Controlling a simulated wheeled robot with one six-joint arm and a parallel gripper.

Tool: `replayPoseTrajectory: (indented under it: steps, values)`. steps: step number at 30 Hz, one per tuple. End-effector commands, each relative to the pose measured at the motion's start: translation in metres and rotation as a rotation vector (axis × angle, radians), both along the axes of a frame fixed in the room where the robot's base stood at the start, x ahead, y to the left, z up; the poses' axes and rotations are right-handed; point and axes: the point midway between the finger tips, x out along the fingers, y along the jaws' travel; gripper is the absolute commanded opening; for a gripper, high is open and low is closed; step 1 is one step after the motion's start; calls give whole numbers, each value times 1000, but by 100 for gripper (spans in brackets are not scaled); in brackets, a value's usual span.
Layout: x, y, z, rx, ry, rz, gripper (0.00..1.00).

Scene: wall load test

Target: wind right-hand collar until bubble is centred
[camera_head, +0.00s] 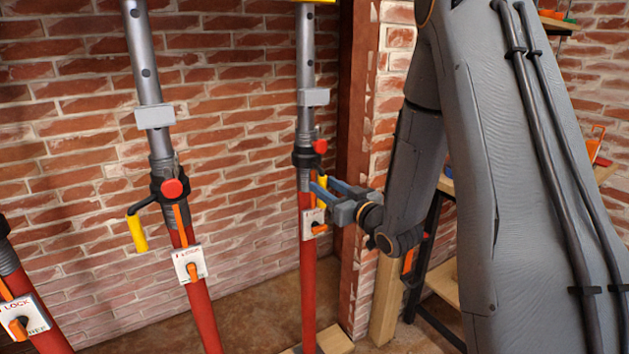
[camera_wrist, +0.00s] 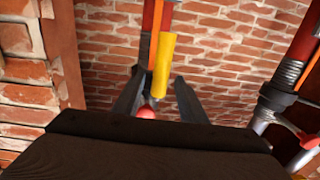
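The right-hand prop has a red lower tube (camera_head: 307,270) and a grey upper tube. Its black collar (camera_head: 306,158) carries a red knob (camera_head: 320,146) and a crank with a yellow handle (camera_head: 322,182). My gripper (camera_head: 318,186) reaches in from the right at this handle. In the wrist view the yellow handle (camera_wrist: 173,85) stands between the two dark fingers of my gripper (camera_wrist: 161,78), with gaps on both sides. The fingers are apart. A white lock plate (camera_head: 313,224) with an orange lever sits just below. No bubble can be made out.
A second prop (camera_head: 171,187) with its own yellow crank handle (camera_head: 137,233) stands left, and part of a third (camera_head: 28,318) at the lower left edge. A brick wall (camera_head: 235,120) is close behind. A brown post (camera_head: 357,110) and shelving (camera_head: 440,250) are on the right.

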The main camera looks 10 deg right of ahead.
Motion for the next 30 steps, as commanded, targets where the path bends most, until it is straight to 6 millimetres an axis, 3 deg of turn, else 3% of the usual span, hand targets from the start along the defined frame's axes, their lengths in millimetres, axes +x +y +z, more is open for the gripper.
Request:
replayPoseTrajectory:
  steps: [10, 22, 23, 30]
  values:
    - [47, 18, 1, 0, 1, 0, 38]
    - [56, 21, 0, 0, 1, -1, 38]
    - [56, 21, 0, 0, 1, -1, 36]
    - [56, 21, 0, 0, 1, -1, 0]
